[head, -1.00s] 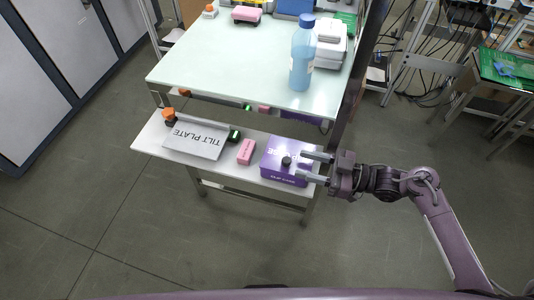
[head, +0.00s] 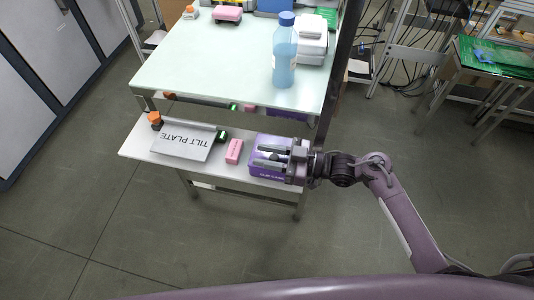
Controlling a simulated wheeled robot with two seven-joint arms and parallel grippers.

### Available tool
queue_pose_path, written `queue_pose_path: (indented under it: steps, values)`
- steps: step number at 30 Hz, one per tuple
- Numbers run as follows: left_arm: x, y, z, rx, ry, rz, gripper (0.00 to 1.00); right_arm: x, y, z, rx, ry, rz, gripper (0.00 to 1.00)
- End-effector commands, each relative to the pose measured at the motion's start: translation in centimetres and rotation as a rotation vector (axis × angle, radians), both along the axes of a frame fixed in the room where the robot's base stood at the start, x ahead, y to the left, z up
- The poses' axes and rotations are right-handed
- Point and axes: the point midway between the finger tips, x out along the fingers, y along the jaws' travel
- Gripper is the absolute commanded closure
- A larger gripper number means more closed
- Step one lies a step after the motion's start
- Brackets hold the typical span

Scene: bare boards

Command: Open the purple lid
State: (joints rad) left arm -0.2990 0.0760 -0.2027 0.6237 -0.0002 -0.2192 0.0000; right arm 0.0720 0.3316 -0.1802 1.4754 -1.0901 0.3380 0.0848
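The purple lid (head: 268,141) is the top of a purple box on the lower shelf, at its right end, and appears closed. My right gripper (head: 256,155) reaches over the lid from the right, its two grey fingers pointing left. The fingers lie close together, one on each side of the lid's small dark knob (head: 281,156), and appear shut on it. The fingers and the gripper body hide much of the lid and most of the knob. My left gripper is not in view.
On the lower shelf (head: 137,146), a pink block (head: 234,151) and a "TILT PLATE" panel (head: 184,142) stand left of the box. The upper glass top (head: 200,75) overhangs behind, with a blue bottle (head: 285,55). A dark post (head: 341,75) rises at the right.

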Motion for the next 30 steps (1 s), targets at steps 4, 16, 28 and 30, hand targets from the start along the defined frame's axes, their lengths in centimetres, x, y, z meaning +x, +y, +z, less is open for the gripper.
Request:
queue_pose_path:
  steps: [4,16,28,30]
  values:
    - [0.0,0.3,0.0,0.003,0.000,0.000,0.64,0.0,0.0,0.0,0.000,0.000,0.000,0.89]
    - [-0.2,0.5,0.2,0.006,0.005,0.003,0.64,0.0,-0.1,0.2,0.003,0.010,0.001,1.00]
    - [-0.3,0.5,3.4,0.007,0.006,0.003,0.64,0.8,-0.3,2.3,0.062,0.198,0.000,1.00]
    - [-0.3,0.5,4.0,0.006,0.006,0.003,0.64,1.1,-0.4,2.7,0.079,0.249,0.000,1.00]
